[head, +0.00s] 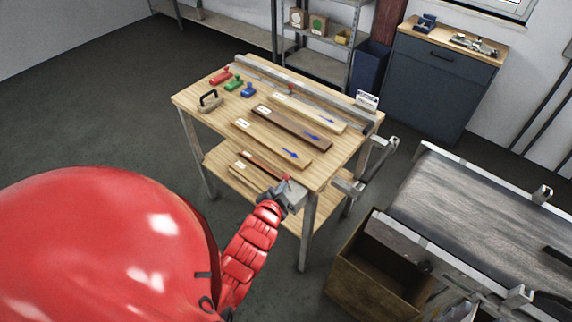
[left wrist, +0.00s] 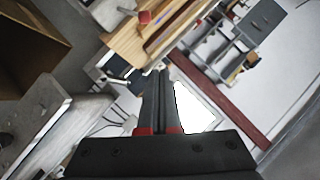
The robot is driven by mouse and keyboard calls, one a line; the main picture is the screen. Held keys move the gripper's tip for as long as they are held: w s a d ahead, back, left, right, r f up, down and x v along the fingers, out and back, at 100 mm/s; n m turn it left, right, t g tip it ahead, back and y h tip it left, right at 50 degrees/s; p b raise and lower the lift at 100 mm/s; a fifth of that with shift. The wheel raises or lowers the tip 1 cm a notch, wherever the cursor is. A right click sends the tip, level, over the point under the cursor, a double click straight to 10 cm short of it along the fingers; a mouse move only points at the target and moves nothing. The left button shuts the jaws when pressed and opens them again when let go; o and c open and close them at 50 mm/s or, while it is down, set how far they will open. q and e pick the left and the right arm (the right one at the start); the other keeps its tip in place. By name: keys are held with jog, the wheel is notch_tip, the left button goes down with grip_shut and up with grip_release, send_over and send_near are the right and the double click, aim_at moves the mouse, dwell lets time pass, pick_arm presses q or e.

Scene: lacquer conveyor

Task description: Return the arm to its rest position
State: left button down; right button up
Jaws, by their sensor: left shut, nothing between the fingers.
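My left arm (head: 247,255), red, reaches up from the bottom of the head view. Its left gripper (head: 276,193) is a small dark shape by the near corner of the wooden workbench (head: 215,120). In the left wrist view the two dark fingers of the left gripper (left wrist: 160,74) lie together, shut and empty. Whether the gripper touches the bench cannot be told. My right gripper is not in view.
Wooden boards (head: 290,133) and red, green and blue tools (head: 234,83) lie on the bench. A conveyor (head: 480,215) and an open brown box (head: 365,285) stand at the right. A dark cabinet (head: 435,85) is behind. Floor left of the bench is clear.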

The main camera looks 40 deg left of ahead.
pick_arm(q)
jog(key=shift+s, duration=0.3)
jog(key=shift+d, duration=0.1)
dwell(0.3)
